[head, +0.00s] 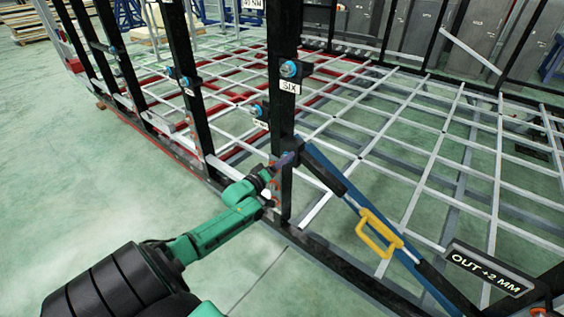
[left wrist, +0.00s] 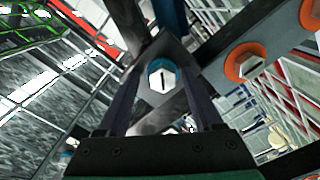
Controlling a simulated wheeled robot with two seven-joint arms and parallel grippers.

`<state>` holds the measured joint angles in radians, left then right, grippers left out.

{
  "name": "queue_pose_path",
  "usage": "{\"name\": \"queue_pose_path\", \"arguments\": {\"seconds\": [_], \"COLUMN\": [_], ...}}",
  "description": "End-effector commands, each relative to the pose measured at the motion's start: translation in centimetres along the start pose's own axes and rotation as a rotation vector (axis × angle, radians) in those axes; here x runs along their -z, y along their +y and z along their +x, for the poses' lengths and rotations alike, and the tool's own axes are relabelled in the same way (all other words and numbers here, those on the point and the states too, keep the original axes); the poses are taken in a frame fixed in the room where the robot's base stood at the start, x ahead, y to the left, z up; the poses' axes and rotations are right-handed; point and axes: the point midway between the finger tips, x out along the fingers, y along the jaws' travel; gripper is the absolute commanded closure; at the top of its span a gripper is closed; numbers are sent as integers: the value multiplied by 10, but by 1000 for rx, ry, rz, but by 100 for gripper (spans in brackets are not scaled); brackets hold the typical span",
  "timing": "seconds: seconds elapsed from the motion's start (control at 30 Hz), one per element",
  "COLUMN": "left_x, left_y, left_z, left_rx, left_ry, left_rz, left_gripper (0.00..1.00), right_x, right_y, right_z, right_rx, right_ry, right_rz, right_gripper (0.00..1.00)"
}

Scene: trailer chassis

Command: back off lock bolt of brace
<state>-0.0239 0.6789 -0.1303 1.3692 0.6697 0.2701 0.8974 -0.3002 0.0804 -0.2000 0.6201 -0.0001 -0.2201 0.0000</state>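The brace (head: 335,185) is a blue bar with a black end sleeve and a yellow handle (head: 379,234). It slopes from the black post labelled SIX down to the right. My left gripper (head: 284,162) is at the brace's upper end by that post. In the left wrist view, a pale hex bolt head with a blue ring (left wrist: 161,80) sits on a dark plate at the brace end. The two dark fingers of my left gripper (left wrist: 164,98) stand apart, with the bolt head seen between and beyond their tips. Contact cannot be told. My right gripper is not in view.
Orange-ringed bolts (left wrist: 246,62) sit close to the right of my fingers in the wrist view. Black posts (head: 288,110) with blue-ringed bolts stand along the chassis side. A grey lattice frame fills the right. An OUT +2 MM sign (head: 488,269) is at lower right. The left floor is clear.

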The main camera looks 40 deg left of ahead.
Motion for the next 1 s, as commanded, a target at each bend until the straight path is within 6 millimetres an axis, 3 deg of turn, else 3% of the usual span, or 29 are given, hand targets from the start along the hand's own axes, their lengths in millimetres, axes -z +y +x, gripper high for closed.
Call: {"name": "queue_pose_path", "arguments": {"seconds": [0.23,0.37,0.8,1.0], "left_x": [-2,-3,-4,-2], "left_y": [-2,-3,-2,-1], "left_z": [-4,-17,-122,-143], "left_rx": [5,7,7,3], "left_ry": [-4,-6,-7,-4], "left_rz": [-1,-2,0,1], "left_gripper": [32,32,32,32], "right_x": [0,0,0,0], "right_y": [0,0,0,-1], "right_z": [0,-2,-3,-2], "right_rx": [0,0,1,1], "right_ry": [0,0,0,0], "right_rz": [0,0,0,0], "right_gripper": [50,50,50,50]}}
